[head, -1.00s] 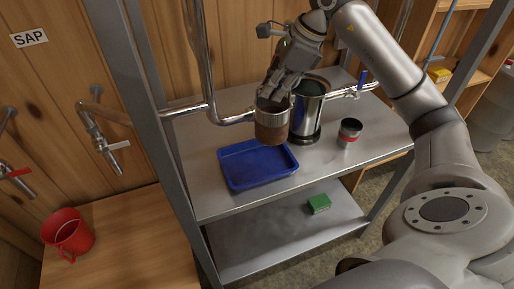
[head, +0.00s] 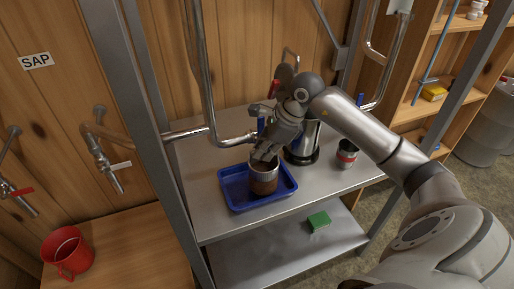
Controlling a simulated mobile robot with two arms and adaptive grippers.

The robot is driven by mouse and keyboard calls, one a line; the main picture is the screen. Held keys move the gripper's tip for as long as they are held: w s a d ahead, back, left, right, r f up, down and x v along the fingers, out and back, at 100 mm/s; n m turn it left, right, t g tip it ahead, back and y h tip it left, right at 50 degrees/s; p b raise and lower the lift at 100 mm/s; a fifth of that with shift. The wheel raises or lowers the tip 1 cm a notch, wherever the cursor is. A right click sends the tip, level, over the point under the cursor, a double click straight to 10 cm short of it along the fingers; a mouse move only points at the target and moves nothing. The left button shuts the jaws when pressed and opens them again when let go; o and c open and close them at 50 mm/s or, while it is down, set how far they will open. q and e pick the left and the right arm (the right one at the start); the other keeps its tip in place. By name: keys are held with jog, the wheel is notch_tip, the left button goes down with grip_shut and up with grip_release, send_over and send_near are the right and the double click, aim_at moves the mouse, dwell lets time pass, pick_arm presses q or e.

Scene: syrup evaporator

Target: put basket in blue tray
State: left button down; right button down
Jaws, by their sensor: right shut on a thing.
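The basket (head: 264,181) is a small round container with a pale metal upper band and a brown lower part. It is upright inside the blue tray (head: 233,196), right of the tray's middle. The tray lies on the upper metal shelf. My right gripper (head: 265,157) comes down from above and is shut on the basket's rim. The gripper hides part of the rim. Whether the basket's base touches the tray floor is hard to tell. My left gripper is not in view.
A tall metal pot (head: 303,145) stands right behind the gripper. A green sponge (head: 318,220) lies on the lower shelf. Pipes run behind the shelf.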

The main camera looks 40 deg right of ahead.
jog(key=shift+w+a+f+p, duration=0.35)
jog(key=shift+w+a+p, duration=0.45)
jog(key=shift+w, duration=0.1)
jog(key=shift+s+d+f, duration=0.1)
jog(key=shift+d+f, duration=0.05)
jog(key=shift+d, duration=0.05)
jog(key=shift+f, duration=0.2)
jog(key=c, duration=1.5)
grip_release()
